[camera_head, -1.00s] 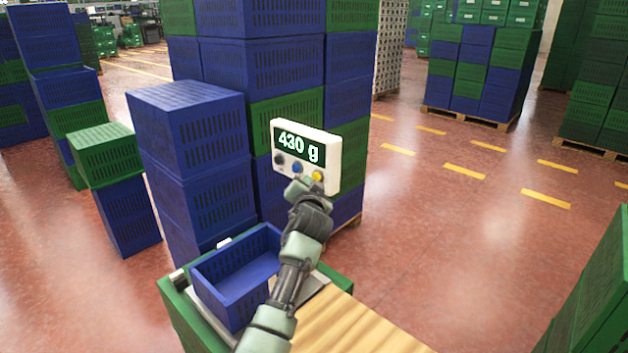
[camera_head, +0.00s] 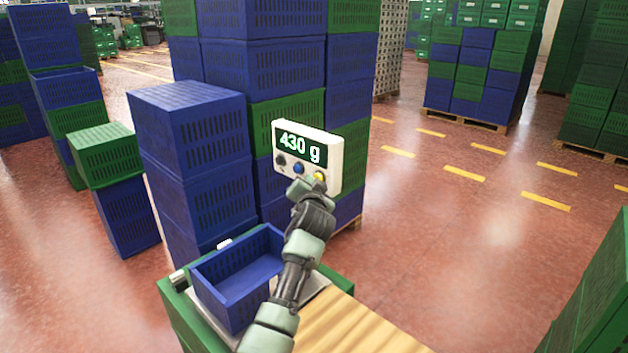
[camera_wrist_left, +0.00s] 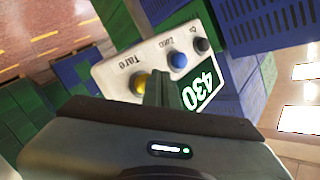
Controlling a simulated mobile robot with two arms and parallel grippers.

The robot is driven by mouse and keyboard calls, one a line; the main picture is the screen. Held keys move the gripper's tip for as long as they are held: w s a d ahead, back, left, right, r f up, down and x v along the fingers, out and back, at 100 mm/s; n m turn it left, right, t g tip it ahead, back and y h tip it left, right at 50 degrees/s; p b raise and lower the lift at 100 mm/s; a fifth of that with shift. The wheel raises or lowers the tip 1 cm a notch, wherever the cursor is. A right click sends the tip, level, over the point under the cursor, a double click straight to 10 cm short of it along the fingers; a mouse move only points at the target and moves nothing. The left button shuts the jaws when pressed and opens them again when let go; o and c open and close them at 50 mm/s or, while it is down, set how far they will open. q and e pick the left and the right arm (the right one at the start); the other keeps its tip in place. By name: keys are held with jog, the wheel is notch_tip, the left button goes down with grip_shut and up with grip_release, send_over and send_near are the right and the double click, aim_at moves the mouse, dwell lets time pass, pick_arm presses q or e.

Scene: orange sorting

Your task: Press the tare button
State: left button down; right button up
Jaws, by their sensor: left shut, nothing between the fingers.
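A white scale display box (camera_head: 335,165) reads 430 g and carries black, blue and yellow buttons. In the left wrist view the yellow tare button (camera_wrist_left: 138,84) sits beside the word "Tare". The blue button (camera_wrist_left: 179,61) is labelled "Zero". My left gripper (camera_head: 302,185) is shut and empty, in front of the box's lower part. In the left wrist view its fingers (camera_wrist_left: 158,78) overlap the right edge of the yellow button; I cannot tell whether they touch it. My right gripper is not in view.
An empty blue crate (camera_head: 218,292) sits on the scale below the display, beside a wooden surface (camera_head: 355,325). Stacked blue and green crates (camera_head: 195,150) stand close behind and left. Open red floor (camera_head: 450,250) lies to the right.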

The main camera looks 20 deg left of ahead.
pick_arm(q)
jog(key=shift+w+f+b, duration=0.25)
jog(key=shift+f+b, duration=0.1)
jog(key=shift+b, duration=0.05)
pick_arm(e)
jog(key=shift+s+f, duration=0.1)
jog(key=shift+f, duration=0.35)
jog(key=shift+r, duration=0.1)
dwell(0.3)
pick_arm(q)
jog(key=shift+p+v, duration=0.9)
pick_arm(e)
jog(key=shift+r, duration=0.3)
